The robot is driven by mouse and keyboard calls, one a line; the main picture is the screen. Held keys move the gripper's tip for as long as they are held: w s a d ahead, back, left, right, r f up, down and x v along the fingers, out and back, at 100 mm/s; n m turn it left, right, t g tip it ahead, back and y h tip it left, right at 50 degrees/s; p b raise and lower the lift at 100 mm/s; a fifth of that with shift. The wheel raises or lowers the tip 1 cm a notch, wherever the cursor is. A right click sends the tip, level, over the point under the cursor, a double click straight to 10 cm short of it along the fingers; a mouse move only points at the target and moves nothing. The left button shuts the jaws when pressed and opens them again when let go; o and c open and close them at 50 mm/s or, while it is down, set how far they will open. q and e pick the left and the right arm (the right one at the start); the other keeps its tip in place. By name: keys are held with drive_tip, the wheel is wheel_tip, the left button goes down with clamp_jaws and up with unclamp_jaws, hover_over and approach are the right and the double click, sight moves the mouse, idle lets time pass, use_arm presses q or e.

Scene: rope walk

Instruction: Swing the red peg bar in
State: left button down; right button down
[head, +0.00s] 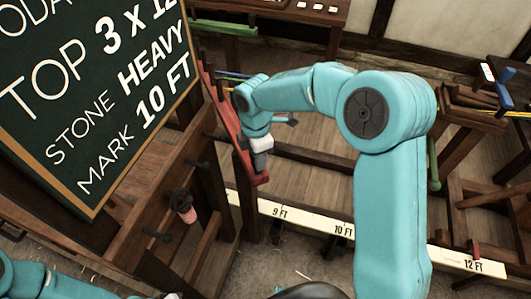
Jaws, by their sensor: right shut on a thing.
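The red peg bar (228,122) slants down from beside the chalkboard's right edge to a lower end in front of the wooden frame. My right gripper (257,146) is shut on the red peg bar near its lower end. Its arm reaches in from the right and hides part of the scene behind. Only the front of my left arm shows at the bottom left. My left gripper (172,296) is at the bottom edge, cut off, so its jaws are unclear.
A chalkboard (90,90) fills the upper left. A wooden frame (155,215) with dark pegs and a pink-and-dark item (184,208) stands below it. A white strip (310,219) marked in feet runs along the floor. Wooden stands are at the right.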

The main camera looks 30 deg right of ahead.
drive_tip(key=shift+a+m, duration=0.5)
drive_tip(key=shift+a, duration=0.1)
drive_tip(key=c, duration=0.7)
unclamp_jaws()
wheel_tip(320, 180, up, 16)
drive_tip(key=shift+r, duration=0.2)
